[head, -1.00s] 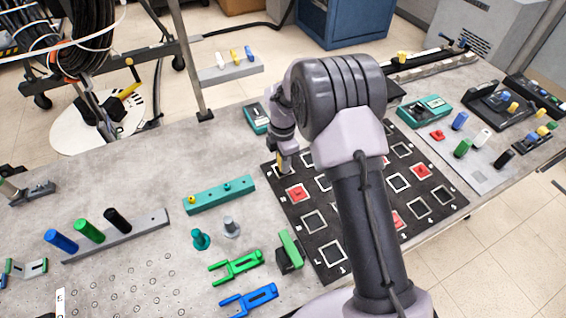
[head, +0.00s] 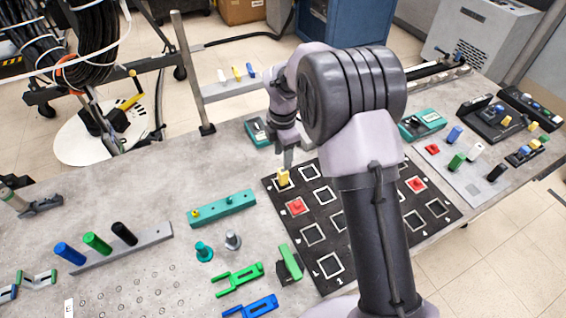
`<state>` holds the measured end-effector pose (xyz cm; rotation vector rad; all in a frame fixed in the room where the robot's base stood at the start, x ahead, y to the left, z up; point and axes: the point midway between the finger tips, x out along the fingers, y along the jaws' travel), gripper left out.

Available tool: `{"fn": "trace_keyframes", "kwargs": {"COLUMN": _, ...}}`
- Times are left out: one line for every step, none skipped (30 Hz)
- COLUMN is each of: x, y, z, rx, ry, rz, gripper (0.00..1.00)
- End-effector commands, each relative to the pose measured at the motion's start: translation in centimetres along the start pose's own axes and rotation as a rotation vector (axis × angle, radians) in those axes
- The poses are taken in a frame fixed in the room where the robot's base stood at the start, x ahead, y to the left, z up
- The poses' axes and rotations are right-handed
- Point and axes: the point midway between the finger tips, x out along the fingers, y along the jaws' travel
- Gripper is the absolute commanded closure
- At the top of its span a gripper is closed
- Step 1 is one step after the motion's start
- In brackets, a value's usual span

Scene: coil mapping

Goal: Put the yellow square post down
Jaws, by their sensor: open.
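The yellow square post (head: 283,178) stands upright on the black mat (head: 270,185) with white square outlines, at the mat's far left corner. It covers most of the outline beneath it, so I cannot tell how well it is centred. My gripper (head: 287,160) is open, pointing down just above and slightly right of the post's top. A small gap or light contact between fingertips and post cannot be told apart here.
A red piece (head: 296,206) sits in the square nearer than the post, and another red piece (head: 416,184) lies to the right. A teal device (head: 257,131) stands behind. My arm hides the mat's middle.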

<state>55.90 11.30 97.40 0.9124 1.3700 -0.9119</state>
Motion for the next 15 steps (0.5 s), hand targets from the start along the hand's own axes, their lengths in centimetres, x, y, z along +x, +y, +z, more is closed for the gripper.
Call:
{"fn": "trace_keyframes", "kwargs": {"x": -0.8, "y": 0.0, "z": 0.0, "rx": 0.0, "ry": 0.0, "rz": 0.0, "gripper": 0.53}}
{"fn": "trace_keyframes", "kwargs": {"x": -1.1, "y": 0.0, "z": 0.0, "rx": 0.0, "ry": 0.001, "rz": 0.0, "gripper": 0.53}}
{"fn": "trace_keyframes", "kwargs": {"x": -1.3, "y": 0.0, "z": 0.0, "rx": 0.0, "ry": 0.001, "rz": 0.0, "gripper": 0.53}}
{"fn": "trace_keyframes", "kwargs": {"x": -1.4, "y": 0.0, "z": 0.0, "rx": 0.0, "ry": 0.001, "rz": 0.0, "gripper": 0.53}}
{"fn": "trace_keyframes", "kwargs": {"x": -1.4, "y": 0.0, "z": 0.0, "rx": 0.0, "ry": 0.001, "rz": 0.0, "gripper": 0.53}}
{"fn": "trace_keyframes", "kwargs": {"x": -1.6, "y": -0.1, "z": 0.0, "rx": 0.006, "ry": 0.001, "rz": 0.001, "gripper": 0.53}}
{"fn": "trace_keyframes", "kwargs": {"x": -2.0, "y": -0.2, "z": 0.1, "rx": 0.023, "ry": 0.001, "rz": 0.006, "gripper": 0.53}}
{"fn": "trace_keyframes", "kwargs": {"x": -2.8, "y": -0.4, "z": 0.1, "rx": 0.055, "ry": 0.002, "rz": 0.015, "gripper": 0.53}}
{"fn": "trace_keyframes", "kwargs": {"x": -4.5, "y": -1.0, "z": 0.3, "rx": 0.128, "ry": 0.006, "rz": 0.034, "gripper": 0.53}}
{"fn": "trace_keyframes", "kwargs": {"x": -6.3, "y": -1.7, "z": 0.4, "rx": 0.208, "ry": 0.011, "rz": 0.053, "gripper": 0.53}}
{"fn": "trace_keyframes", "kwargs": {"x": -8.3, "y": -2.7, "z": 0.5, "rx": 0.306, "ry": 0.02, "rz": 0.076, "gripper": 0.53}}
{"fn": "trace_keyframes", "kwargs": {"x": -11.2, "y": -4.5, "z": 0.6, "rx": 0.457, "ry": 0.036, "rz": 0.111, "gripper": 0.53}}
{"fn": "trace_keyframes", "kwargs": {"x": -13.3, "y": -6.0, "z": 0.6, "rx": 0.582, "ry": 0.053, "rz": 0.136, "gripper": 0.53}}
{"fn": "trace_keyframes", "kwargs": {"x": -15.3, "y": -7.7, "z": 0.5, "rx": 0.708, "ry": 0.072, "rz": 0.16, "gripper": 0.53}}
{"fn": "trace_keyframes", "kwargs": {"x": -17.6, "y": -10.1, "z": 0.3, "rx": 0.876, "ry": 0.105, "rz": 0.192, "gripper": 0.53}}
